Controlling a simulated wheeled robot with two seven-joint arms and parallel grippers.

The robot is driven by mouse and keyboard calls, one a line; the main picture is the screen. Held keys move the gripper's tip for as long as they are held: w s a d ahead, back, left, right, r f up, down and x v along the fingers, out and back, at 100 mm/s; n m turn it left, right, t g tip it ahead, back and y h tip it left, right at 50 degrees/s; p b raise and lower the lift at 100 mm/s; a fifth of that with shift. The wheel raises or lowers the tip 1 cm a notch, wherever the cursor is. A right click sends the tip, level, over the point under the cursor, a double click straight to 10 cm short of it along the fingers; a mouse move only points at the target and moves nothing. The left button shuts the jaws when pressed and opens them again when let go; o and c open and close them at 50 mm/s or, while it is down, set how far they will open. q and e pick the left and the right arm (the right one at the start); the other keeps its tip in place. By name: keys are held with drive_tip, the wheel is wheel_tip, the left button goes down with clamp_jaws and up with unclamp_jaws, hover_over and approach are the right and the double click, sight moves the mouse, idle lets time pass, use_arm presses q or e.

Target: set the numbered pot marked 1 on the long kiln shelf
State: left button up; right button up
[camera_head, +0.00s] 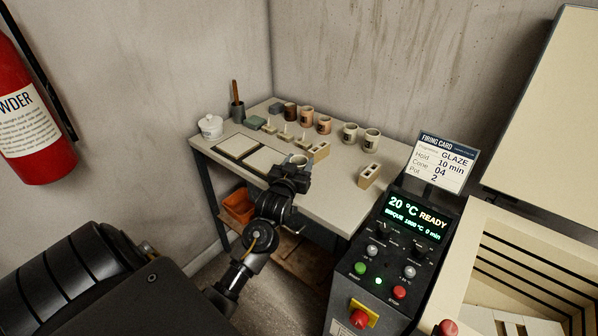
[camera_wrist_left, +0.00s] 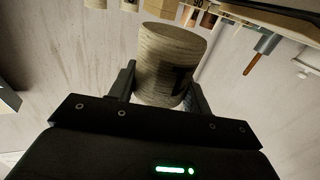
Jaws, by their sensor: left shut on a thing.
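My left gripper (camera_head: 292,173) is shut on a pale, speckled pot (camera_head: 299,160) at the near edge of the worktable. In the left wrist view the pot (camera_wrist_left: 170,60) sits between the two fingers (camera_wrist_left: 162,92), and part of a dark mark like a 1 shows on its side. The head view does not show whether the pot touches the tabletop. Pale shelf pieces (camera_head: 510,324) lie inside the open kiln at the lower right, only partly in view; I cannot tell which is the long shelf. My right gripper is not in view.
Several pots (camera_head: 325,125) stand along the back of the worktable (camera_head: 335,190). Two dark-framed panels (camera_head: 238,147), a lidded white jar (camera_head: 211,126) and a holed block (camera_head: 369,175) are on it. The control panel (camera_head: 400,240) and kiln wall (camera_head: 455,265) stand at right.

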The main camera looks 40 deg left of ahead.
use_arm(q)
drive_tip(key=shift+w+a+f, duration=0.15)
drive_tip(key=shift+f, duration=0.1)
drive_tip(key=f, duration=0.1)
drive_tip(key=f+p, duration=0.1)
drive_tip(key=shift+w+a+f, duration=0.2)
drive_tip(key=shift+w+f, duration=0.05)
drive_tip(key=shift+f, duration=0.6)
drive_tip(key=o, duration=1)
